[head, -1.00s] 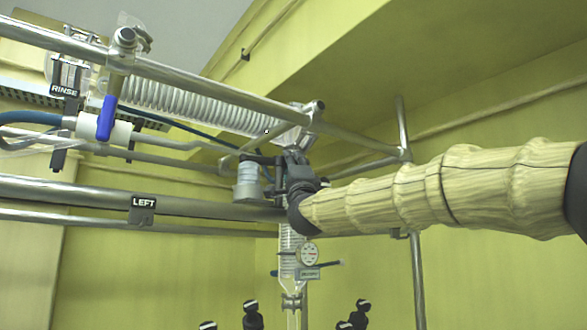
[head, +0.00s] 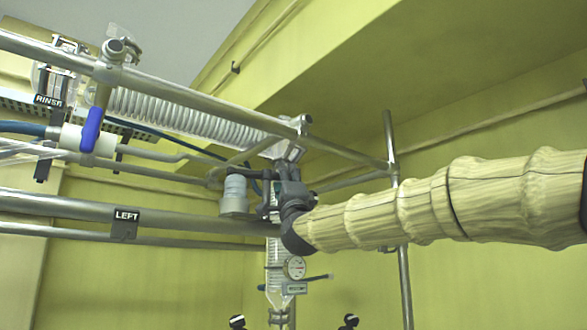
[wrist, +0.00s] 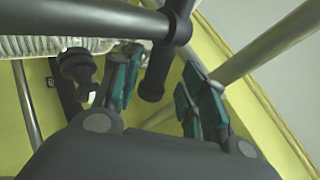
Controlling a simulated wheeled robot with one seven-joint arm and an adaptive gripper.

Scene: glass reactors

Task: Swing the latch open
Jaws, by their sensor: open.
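My gripper (head: 283,180) is at the metal frame in the middle of the head view, where its dark body hides part of what is behind it. In the wrist view my gripper (wrist: 160,75) is open, with teal pads on both sides. A dark grey rod-like handle (wrist: 155,75) hangs from a bar and stands between the pads; I see no clear grip on it. It may be the latch, but I cannot tell for sure. In the head view no latch can be made out clearly near the gripper.
A blue-handled valve (head: 91,130) and RINSE sign (head: 48,100) are at the left.

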